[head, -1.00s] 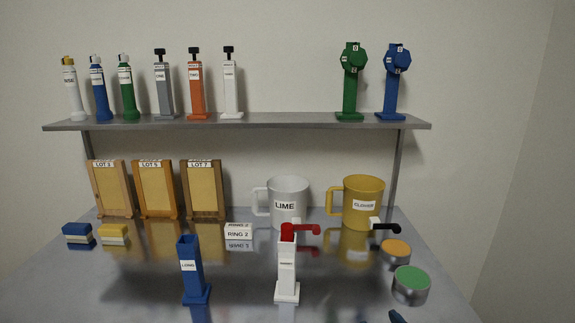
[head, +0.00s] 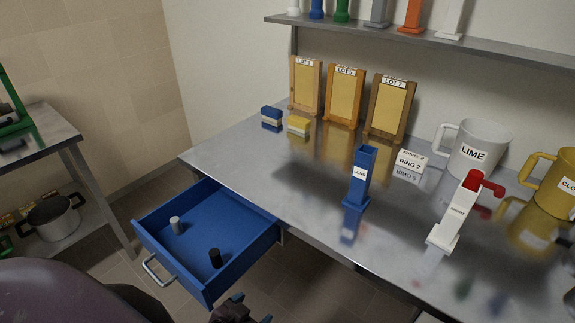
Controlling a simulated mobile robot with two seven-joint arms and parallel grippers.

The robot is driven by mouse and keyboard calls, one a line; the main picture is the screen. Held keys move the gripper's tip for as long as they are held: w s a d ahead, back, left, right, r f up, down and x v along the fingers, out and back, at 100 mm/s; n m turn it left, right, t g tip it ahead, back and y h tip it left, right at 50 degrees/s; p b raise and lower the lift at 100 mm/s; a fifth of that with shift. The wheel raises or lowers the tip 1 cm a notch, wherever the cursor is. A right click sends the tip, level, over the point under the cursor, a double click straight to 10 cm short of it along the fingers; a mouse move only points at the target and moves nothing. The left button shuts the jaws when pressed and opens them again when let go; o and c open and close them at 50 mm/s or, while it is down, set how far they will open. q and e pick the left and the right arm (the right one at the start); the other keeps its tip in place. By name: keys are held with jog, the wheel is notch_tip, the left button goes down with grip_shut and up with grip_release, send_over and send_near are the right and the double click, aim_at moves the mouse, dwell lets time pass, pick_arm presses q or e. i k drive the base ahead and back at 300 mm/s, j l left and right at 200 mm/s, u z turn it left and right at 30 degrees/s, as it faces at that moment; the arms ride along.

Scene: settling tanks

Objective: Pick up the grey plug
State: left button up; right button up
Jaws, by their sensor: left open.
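The grey plug (head: 176,225) is a small light grey cylinder. It stands upright in the open blue drawer (head: 193,267), towards the drawer's left side. A black plug (head: 215,259) stands in the same drawer, nearer the front right. My left gripper (head: 246,309) is at the bottom edge of the head view, partly cut off. It is open, with blue fingertips, and shows below and to the right of the drawer, apart from both plugs. My right gripper is not in view.
The metal table (head: 240,150) overhangs the drawer. On it stand a blue holder (head: 360,180), a white holder (head: 452,220), a white LIME mug (head: 475,150) and several lot boards. The drawer's raised walls and front handle (head: 157,272) surround the plugs. A pot (head: 52,217) sits at far left.

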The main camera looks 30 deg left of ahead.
aim_at(175, 224)
jog(key=u, duration=1.15)
